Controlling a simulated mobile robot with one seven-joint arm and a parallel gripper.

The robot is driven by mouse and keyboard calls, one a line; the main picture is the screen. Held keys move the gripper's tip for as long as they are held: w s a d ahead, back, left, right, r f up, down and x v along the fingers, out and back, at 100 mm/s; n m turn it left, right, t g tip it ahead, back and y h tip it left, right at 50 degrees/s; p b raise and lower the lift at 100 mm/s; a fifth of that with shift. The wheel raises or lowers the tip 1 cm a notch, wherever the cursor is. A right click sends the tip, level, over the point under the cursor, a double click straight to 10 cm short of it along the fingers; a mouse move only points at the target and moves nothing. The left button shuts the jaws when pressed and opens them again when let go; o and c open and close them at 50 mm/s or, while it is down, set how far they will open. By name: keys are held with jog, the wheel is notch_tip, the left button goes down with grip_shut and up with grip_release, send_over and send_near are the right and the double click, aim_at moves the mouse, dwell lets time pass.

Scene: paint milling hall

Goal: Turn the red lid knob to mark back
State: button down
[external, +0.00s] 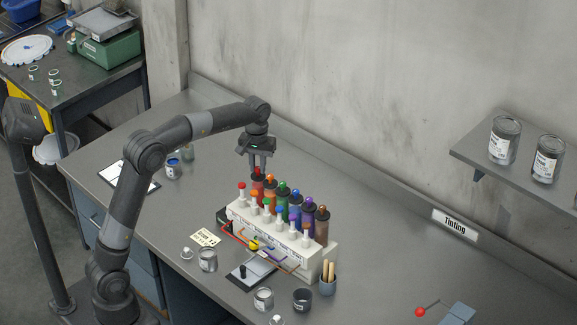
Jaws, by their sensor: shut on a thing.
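The tinting dispenser (285,245) is a white block on the grey bench, with a row of coloured canisters along its back. The red canister (258,187) stands at the left end of that row, and its red lid knob (257,171) is on top. My gripper (260,164) points down over the red canister, with its fingers shut on the red lid knob. The fingers partly hide the knob. The marks around the lid and the way the knob points are too small to tell.
An orange-topped canister (270,180) stands close beside the red one. A red-balled plunger (241,186) rises just in front. Small cans (207,260) and a cup of sticks (328,284) stand around the dispenser. The bench behind, toward the wall, is clear.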

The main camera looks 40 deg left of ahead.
aim_at(258, 167)
jog(key=n, duration=0.4)
jog(key=shift+n, duration=0.4)
jog(key=n, duration=0.4)
jog(key=shift+n, duration=0.3)
jog(key=c, duration=1.3)
grip_release()
notch_tip(258, 167, up, 11)
jog(key=shift+f, duration=0.1)
